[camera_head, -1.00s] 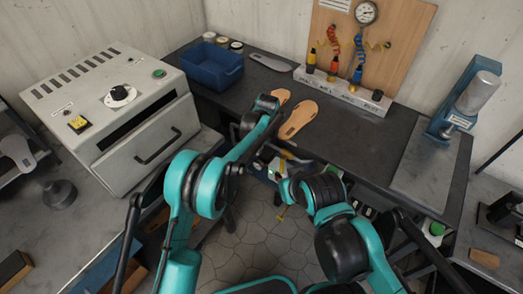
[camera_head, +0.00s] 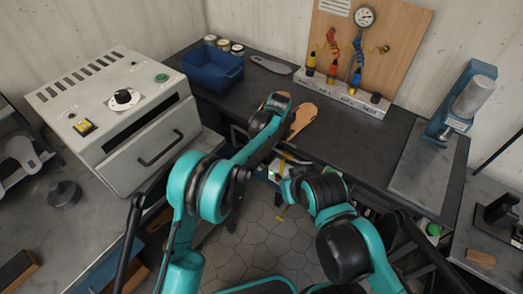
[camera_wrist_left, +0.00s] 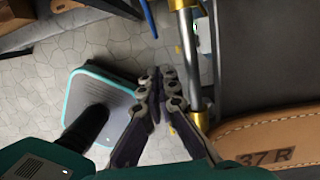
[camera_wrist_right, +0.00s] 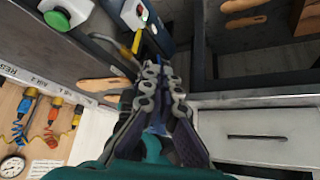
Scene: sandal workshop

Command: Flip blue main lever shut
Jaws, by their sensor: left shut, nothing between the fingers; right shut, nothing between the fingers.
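A thin blue bar (camera_wrist_left: 149,18), which looks like the lever, shows at the top of the left wrist view, beside a silver pipe with brass fittings (camera_wrist_left: 188,55). Only part of it is in the picture. My left gripper (camera_wrist_left: 160,76) is shut and empty, pointing down just left of the pipe and below the blue bar, apart from the bar. In the head view, my left wrist hides the space near the pipe. My right gripper (camera_wrist_right: 164,68) is shut and empty, below a yellow fitting (camera_wrist_right: 137,40) in the right wrist view.
Tan soles (camera_head: 304,117) lie near the bench's front edge; one marked 37 R (camera_wrist_left: 270,150) is close beside my left gripper. A blue bin (camera_head: 212,70), a hose manifold (camera_head: 345,92) and a blue press (camera_head: 460,100) stand on the bench. A grey oven (camera_head: 120,110) is left.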

